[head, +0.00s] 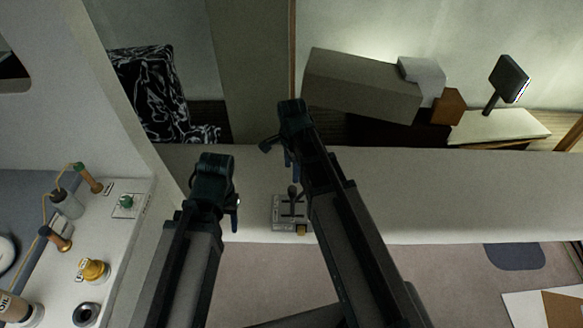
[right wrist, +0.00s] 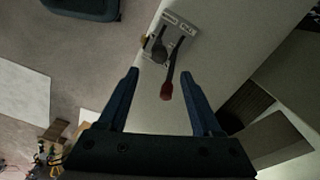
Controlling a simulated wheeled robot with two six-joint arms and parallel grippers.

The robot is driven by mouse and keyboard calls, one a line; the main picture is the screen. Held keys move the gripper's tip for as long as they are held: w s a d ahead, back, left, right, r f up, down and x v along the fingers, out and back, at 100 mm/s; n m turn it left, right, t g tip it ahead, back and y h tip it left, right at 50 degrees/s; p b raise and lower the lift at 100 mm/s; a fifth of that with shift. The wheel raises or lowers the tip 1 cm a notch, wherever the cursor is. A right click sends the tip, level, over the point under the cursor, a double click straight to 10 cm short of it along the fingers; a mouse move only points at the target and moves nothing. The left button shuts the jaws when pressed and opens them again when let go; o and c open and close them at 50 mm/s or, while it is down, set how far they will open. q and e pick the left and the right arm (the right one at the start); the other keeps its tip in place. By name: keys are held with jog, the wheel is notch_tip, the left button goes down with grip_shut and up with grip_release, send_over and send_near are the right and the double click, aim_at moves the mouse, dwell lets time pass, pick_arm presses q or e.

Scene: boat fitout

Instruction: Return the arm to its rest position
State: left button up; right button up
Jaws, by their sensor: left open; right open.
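My right gripper (head: 280,152) is above the white ledge, close to a grey lever unit (head: 283,224). In the right wrist view the right gripper (right wrist: 160,74) is open, its two blue fingers spread with nothing held between them. The lever unit (right wrist: 181,22) has a dark-knobbed lever (right wrist: 155,47) and a red-knobbed lever (right wrist: 166,91). The red knob appears between the fingers in that view, apart from both. In the head view my right arm covers part of the unit. My left gripper (head: 234,205) is left of the unit, open, with nothing seen in it.
A white side counter (head: 130,235) at left carries a green knob (head: 126,201), a yellow fitting (head: 94,270) and several spools and bottles. Behind the ledge (head: 450,200) are a grey box (head: 362,85) and a dark screen on a stand (head: 510,78). The ledge's right part is clear.

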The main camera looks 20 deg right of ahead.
pick_arm(q)
jog(key=shift+r+p, duration=0.45)
jog(key=shift+r, duration=0.45)
pick_arm(e)
jog(key=shift+r, duration=0.9)
pick_arm(q)
notch_tip(320, 180, down, 12)
jog(key=b, duration=1.2)
jog(key=shift+f, duration=0.25)
pick_arm(e)
jog(key=s+a+f+n, duration=0.5)
jog(key=s+f+n, duration=0.1)
jog(key=n, duration=0.4)
jog(key=s+a+f+n+h, duration=0.1)
jog(key=s+a+f+n, duration=0.4)
jog(key=s+n, duration=0.3)
jog(key=shift+f+n, duration=0.7)
jog(key=shift+n, duration=0.5)
